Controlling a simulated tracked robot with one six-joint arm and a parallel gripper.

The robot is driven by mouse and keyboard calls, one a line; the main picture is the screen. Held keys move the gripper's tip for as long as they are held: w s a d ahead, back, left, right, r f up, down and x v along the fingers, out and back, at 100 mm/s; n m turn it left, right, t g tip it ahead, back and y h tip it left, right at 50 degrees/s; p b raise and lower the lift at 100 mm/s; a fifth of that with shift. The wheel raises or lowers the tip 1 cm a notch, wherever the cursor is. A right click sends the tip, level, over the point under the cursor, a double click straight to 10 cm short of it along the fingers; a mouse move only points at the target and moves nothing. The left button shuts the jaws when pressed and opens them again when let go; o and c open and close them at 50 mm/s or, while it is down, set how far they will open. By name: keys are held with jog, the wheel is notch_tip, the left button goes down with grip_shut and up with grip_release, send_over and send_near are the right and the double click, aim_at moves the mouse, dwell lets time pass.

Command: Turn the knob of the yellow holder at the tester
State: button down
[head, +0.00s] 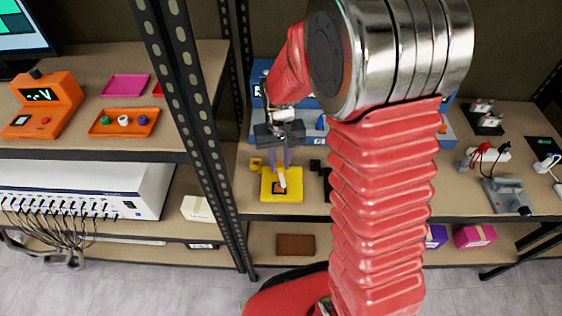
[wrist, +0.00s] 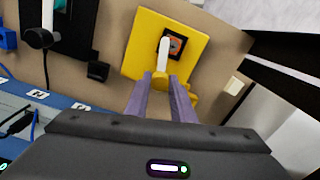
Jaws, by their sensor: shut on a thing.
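The yellow holder (head: 295,195) lies flat on the shelf board in front of a blue device (head: 258,112), which may be the tester. It is also in the wrist view (wrist: 198,60). Its knob is a white lever (wrist: 164,48) over a dark square with an orange-brown edge; the lever also shows in the head view (head: 282,179). My gripper (head: 281,166) reaches down over the holder with its purple fingers. In the wrist view the fingertips (wrist: 161,78) are on either side of the lever's near end, shut on it. The exact contact is partly hidden.
A small black block (wrist: 98,71) stands beside the holder, and a black device (wrist: 75,25) with a white plug is farther left in the wrist view. A dark shelf post (head: 190,110) rises left of my arm. My red arm hides much of the right shelf.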

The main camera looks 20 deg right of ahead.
aim_at(279, 164)
jog(key=shift+w+m, duration=0.15)
jog(key=shift+m, duration=1.15)
jog(key=c, duration=1.5)
grip_release()
jog(key=shift+r, duration=0.1)
notch_tip(279, 164, up, 14)
jog(key=shift+f, duration=0.25)
